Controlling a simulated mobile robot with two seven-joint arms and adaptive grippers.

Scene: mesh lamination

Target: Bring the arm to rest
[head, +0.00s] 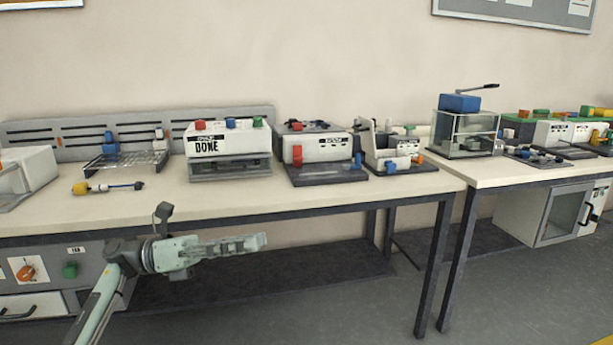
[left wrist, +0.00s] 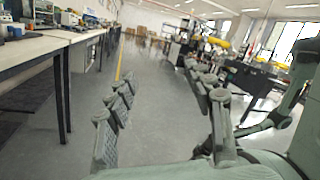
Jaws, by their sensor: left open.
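My left gripper (head: 248,244) is in front of the workbench, below the level of its top, and points to the right in the head view. It holds nothing. In the left wrist view the two fingers (left wrist: 165,115) stand wide apart, with only floor between them. My left arm comes in from the lower left of the head view. My right gripper is not clearly seen in either view.
The workbench (head: 250,201) carries a box marked DONE (head: 228,150), a wire rack (head: 125,160) and a yellow-handled tool (head: 105,187). A second bench (head: 490,173) stands to the right. A drawer unit (head: 40,270) is at the lower left. Open floor (left wrist: 150,75) shows in the left wrist view.

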